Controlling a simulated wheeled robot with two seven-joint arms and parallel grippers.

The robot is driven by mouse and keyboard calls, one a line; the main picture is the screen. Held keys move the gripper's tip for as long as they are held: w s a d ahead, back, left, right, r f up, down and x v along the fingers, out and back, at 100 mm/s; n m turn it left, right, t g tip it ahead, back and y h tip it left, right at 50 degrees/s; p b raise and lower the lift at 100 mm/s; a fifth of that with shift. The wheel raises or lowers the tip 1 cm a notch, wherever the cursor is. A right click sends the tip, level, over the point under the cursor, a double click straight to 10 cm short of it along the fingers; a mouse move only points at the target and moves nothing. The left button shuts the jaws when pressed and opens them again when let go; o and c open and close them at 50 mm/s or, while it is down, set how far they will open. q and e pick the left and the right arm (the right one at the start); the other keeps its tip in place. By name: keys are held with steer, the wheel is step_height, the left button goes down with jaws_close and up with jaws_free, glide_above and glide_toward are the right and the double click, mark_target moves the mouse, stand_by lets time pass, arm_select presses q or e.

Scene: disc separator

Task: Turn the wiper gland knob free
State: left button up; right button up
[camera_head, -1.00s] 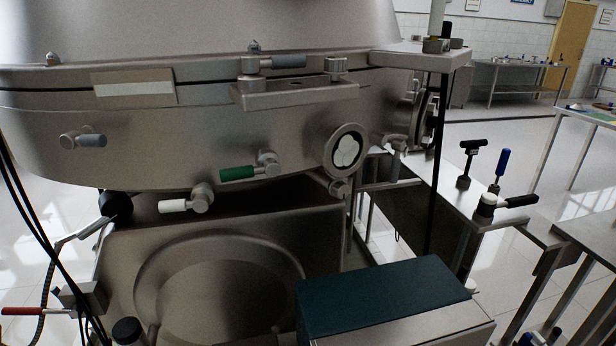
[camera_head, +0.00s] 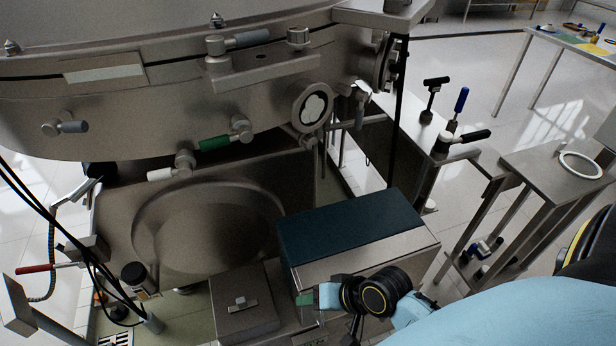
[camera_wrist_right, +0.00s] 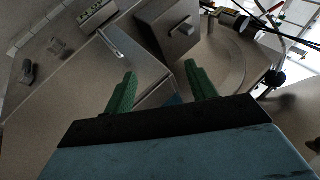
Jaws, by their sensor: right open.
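A white lobed knob (camera_head: 314,106) sits in a round dark-rimmed fitting on the front of the steel drum. It may be the wiper gland knob; no label shows which knob is meant. My right gripper (camera_head: 306,300) is low in the head view, well below this knob and in front of the blue-topped box. In the right wrist view its two green fingers (camera_wrist_right: 160,68) are apart, with nothing held between them. My left gripper is not in view.
The steel drum (camera_head: 100,112) carries green (camera_head: 214,143) and white (camera_head: 160,174) handles. A blue-topped box (camera_head: 350,235) and a smaller box with a square grip (camera_head: 240,301) stand below. Cables hang at left. A side bench (camera_head: 545,165) is at right.

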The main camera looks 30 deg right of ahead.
steer(key=w+r+m+t, duration=0.1)
steer(key=w+r+m, duration=0.1)
steer(key=w+d+r+m+t+y, duration=0.1)
steer(key=w+r+m, duration=0.1)
steer(key=m, duration=0.1)
steer(key=shift+w+d+r+y+p, duration=0.1)
steer(key=shift+w+r+y+p, duration=0.05)
steer(key=shift+r+y+p, duration=0.2)
steer(key=w+d+r+m+t, duration=0.4)
steer(key=w+r+m, duration=0.1)
steer(key=r+m, duration=0.25)
steer(key=m+t+h+p, duration=0.2)
steer(key=m+t+h, duration=0.25)
steer(key=m, duration=0.95)
glide_toward(313, 144)
steer(key=shift+t+y, duration=0.45)
steer(key=shift+y, duration=0.15)
steer(key=w, duration=0.6)
steer(key=w+a+f+p, duration=0.1)
steer(key=w, duration=0.3)
steer(key=shift+w, duration=0.85)
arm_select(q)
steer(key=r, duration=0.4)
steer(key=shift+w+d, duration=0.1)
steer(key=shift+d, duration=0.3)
arm_select(e)
steer(key=c, duration=1)
